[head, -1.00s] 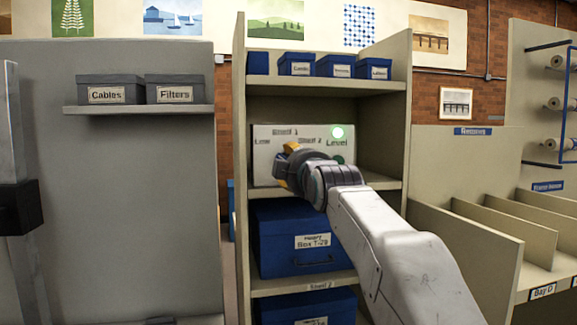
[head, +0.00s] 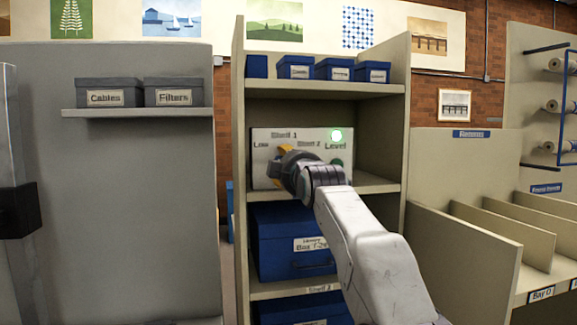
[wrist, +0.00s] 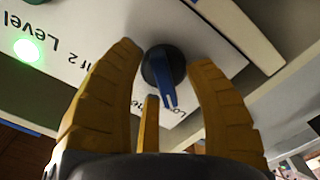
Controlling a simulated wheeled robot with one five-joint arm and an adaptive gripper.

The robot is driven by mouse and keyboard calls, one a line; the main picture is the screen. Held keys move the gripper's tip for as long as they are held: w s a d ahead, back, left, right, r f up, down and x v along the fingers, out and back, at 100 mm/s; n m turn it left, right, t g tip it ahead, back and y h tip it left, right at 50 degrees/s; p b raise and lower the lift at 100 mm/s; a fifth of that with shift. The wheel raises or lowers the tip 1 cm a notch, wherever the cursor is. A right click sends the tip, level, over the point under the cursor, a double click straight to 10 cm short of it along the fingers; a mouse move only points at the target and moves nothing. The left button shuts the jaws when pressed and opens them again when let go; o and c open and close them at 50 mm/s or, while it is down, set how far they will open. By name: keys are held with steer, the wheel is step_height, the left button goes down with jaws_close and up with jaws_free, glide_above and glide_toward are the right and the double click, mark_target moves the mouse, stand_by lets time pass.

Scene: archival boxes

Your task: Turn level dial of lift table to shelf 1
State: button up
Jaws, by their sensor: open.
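The white level panel (head: 262,172) stands in the shelf unit, marked Low, Shelf 1, Shelf 2 and Level. In the wrist view the dark round dial (wrist: 155,67) with a blue pointer (wrist: 165,85) shows, the panel (wrist: 95,25) being upside down there. The pointer's narrow end is beside partly hidden letters that look like the start of Low. My gripper (wrist: 170,70) is open, its yellow fingers on either side of the dial with visible gaps. In the head view my gripper (head: 285,165) hides the dial.
A green light (head: 336,135) glows on the panel above a green button (head: 337,162). Below is a blue box (head: 285,240); small blue boxes (head: 334,69) stand on the shelf above. The unit's side walls (head: 390,125) flank my arm.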

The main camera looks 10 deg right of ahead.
steer(key=shift+c, duration=0.3)
jaws_close()
steer(key=shift+r+m+p, duration=0.1)
steer(key=shift+m+p, duration=0.2)
steer(key=shift+p, duration=0.1)
steer(key=shift+m+p, duration=0.5)
steer(key=shift+p, duration=0.1)
steer(key=shift+m+p, duration=0.65)
steer(key=shift+m, duration=0.15)
steer(key=m+p, duration=0.1)
steer(key=m, duration=0.2)
steer(key=shift+d+f, duration=0.1)
steer(key=shift+f, duration=0.1)
steer(key=shift+f+m, duration=0.15)
steer(key=shift+m, duration=1.55)
